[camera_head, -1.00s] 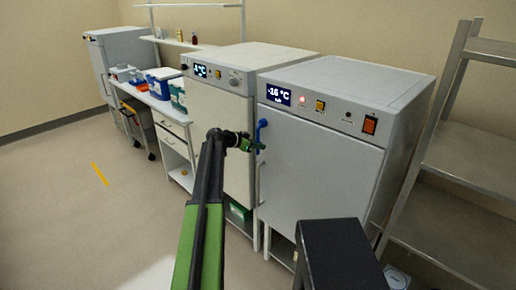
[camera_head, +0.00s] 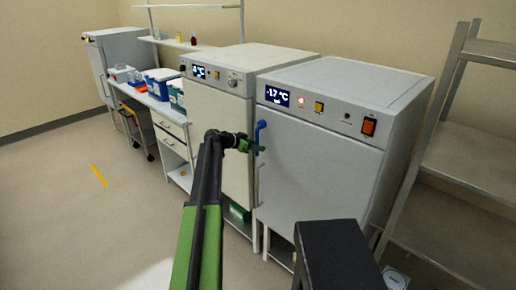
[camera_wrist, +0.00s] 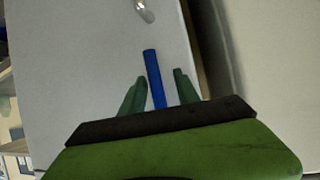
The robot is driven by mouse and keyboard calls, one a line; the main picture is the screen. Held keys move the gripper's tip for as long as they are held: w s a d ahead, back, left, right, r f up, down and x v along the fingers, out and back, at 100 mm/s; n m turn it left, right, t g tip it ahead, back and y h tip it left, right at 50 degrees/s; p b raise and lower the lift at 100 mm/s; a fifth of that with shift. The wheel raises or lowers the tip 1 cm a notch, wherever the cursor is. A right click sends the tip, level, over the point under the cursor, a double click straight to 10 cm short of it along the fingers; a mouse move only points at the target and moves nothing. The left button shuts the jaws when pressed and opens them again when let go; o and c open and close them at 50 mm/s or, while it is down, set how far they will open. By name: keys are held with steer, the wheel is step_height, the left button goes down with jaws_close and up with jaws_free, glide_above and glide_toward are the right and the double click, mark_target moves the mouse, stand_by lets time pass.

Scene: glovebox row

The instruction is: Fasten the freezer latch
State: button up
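The freezer (camera_head: 320,170) is the grey-white cabinet at right with a display reading -17 °C. Its blue latch handle (camera_head: 260,133) is at the upper left edge of the door and stands roughly upright. In the wrist view the latch handle (camera_wrist: 152,72) is a blue bar running between my fingers. My green gripper (camera_head: 255,148) is at the lower end of the latch. In the wrist view my gripper (camera_wrist: 159,78) is open, with a finger on each side of the bar and visible gaps. The bar's lower end is hidden behind the gripper body.
A pale door handle (camera_head: 260,183) is below the latch; a metallic handle end (camera_wrist: 145,10) shows in the wrist view. A second cabinet (camera_head: 237,130) stands close on the left. A metal shelf rack (camera_head: 470,170) stands at right. Floor at left is clear.

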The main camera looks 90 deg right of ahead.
steer(key=p+v, duration=0.7)
steer(key=v, duration=1)
steer(key=shift+d, duration=0.1)
